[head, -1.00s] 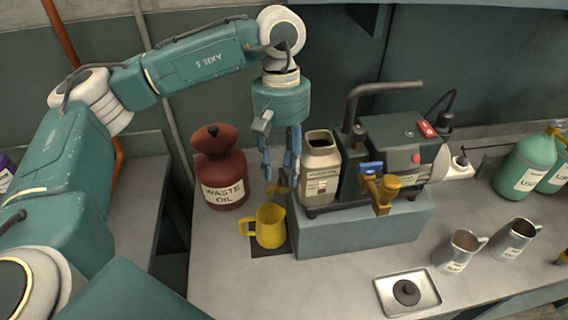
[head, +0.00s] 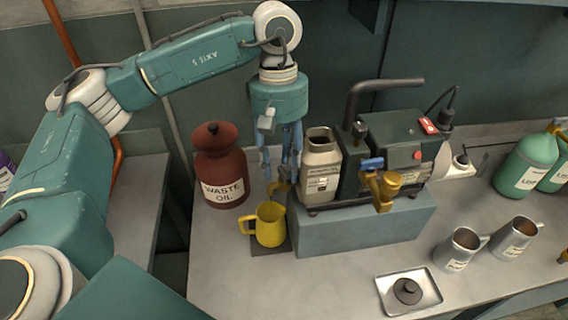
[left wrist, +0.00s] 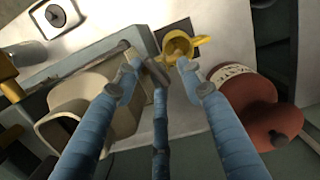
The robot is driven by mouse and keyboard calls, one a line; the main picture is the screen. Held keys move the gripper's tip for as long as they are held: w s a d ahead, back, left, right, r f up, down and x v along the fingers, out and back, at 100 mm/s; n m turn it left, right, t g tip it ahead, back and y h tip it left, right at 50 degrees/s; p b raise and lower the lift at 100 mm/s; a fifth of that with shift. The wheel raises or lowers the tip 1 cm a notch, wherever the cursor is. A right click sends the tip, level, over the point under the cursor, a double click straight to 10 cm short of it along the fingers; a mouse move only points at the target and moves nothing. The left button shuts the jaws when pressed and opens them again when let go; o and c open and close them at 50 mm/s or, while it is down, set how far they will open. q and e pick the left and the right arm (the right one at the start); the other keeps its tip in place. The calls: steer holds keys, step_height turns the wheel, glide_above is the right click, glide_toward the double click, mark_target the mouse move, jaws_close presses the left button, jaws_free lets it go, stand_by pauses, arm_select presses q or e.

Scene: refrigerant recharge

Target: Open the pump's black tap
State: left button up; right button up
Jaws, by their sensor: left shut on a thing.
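The pump (head: 395,140) is a dark machine with a bent pipe, standing on a grey block. The beige bottle (head: 320,165) is at its left end. My left gripper (head: 281,182) points down just left of the bottle, its blue fingers closed around the small black tap low at the pump's left end. The fingers hide most of the tap; in the left wrist view a small dark piece (left wrist: 152,70) shows between the fingertips. A yellow jug (head: 270,226) stands on a dark mat just in front of and below the fingertips. My right gripper is out of view.
A red waste oil jar (head: 219,168) stands close left of the gripper. A brass valve with a blue handle (head: 380,185) is on the pump's front. Two metal jugs (head: 460,248) and a tray with a black lid (head: 406,293) are at the right. The front left bench is clear.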

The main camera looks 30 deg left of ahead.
arm_select(q)
steer(key=shift+o, duration=0.3)
steer(key=shift+s+f+n, duration=0.25)
steer(key=shift+s+n, duration=0.2)
steer(key=shift+n, duration=0.05)
steer(key=shift+r, duration=0.1)
